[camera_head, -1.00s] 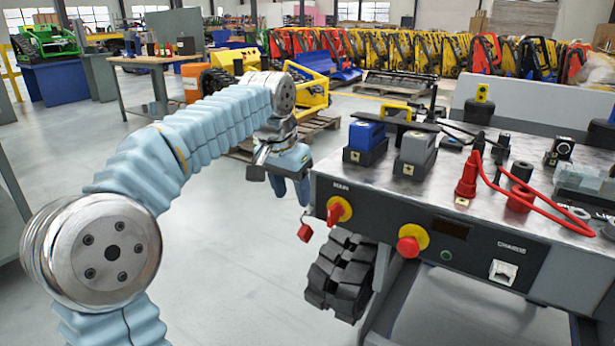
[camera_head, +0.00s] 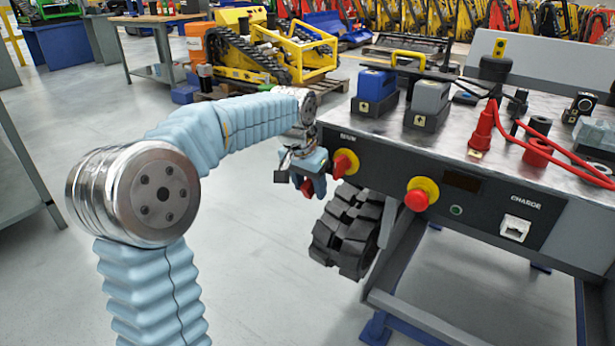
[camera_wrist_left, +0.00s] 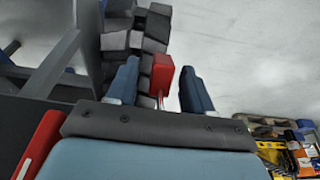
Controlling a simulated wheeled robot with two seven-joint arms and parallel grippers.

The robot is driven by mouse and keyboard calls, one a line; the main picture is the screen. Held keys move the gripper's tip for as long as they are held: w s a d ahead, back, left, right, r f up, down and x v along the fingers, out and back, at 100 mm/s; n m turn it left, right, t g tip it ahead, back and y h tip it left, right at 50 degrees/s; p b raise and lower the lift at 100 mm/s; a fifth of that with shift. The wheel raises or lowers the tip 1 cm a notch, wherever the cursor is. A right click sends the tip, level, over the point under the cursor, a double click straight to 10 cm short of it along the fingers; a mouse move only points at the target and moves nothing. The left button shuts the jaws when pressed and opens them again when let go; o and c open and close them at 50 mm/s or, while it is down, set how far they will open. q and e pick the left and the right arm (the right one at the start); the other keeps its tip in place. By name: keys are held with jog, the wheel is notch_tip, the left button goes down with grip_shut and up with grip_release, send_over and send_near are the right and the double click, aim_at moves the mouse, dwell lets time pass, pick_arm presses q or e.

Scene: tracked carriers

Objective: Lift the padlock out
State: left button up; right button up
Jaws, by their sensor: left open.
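The red padlock (camera_wrist_left: 162,74) shows in the wrist view between the two blue fingers of my left gripper (camera_wrist_left: 160,88), with clear gaps on both sides. Its thin shackle runs down toward the gripper's palm. In the head view the padlock (camera_head: 307,187) is a small red patch, partly hidden by my left gripper (camera_head: 311,178). The gripper is open and points down just left of the red MAIN switch (camera_head: 342,165) on its yellow plate. Where the shackle passes through the switch is hidden. My right gripper is not in view.
The grey bench (camera_head: 455,160) carries blue and grey blocks, red cables and other parts. A second red knob (camera_head: 416,200) sits on its front panel. A black rubber track (camera_head: 348,232) lies below the switch. The floor to the left is clear.

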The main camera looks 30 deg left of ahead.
pick_arm(q)
grip_shut()
dwell(0.3)
jog(key=shift+r, duration=0.15)
